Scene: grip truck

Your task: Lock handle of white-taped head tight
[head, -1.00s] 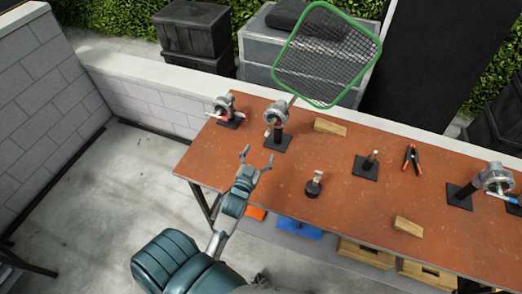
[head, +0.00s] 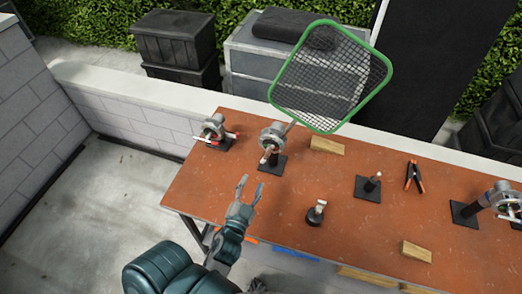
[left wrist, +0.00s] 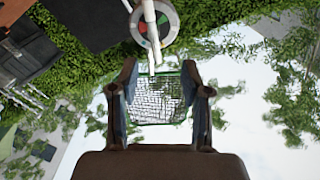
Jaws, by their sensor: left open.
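A grey clamp head (head: 272,137) stands on a black post and square base near the back left of the table; a pale handle (head: 266,153) sticks out from its front. Whether it has white tape is too small to tell. A green-rimmed net (head: 330,77) rises from it. My left gripper (head: 249,188) is open and empty, in front of and below this head, apart from it. In the left wrist view, its fingers (left wrist: 160,95) are spread, with the net (left wrist: 158,95) visible between them and a round head with a pale bar (left wrist: 152,22) above. My right gripper is out of view.
A head with a red handle (head: 214,128) stands to the left, and one with blue (head: 503,200) at the far right. Wooden blocks (head: 327,145), a short post (head: 316,212), another post (head: 368,187) and a spring clamp (head: 414,176) sit on the brown table (head: 300,180).

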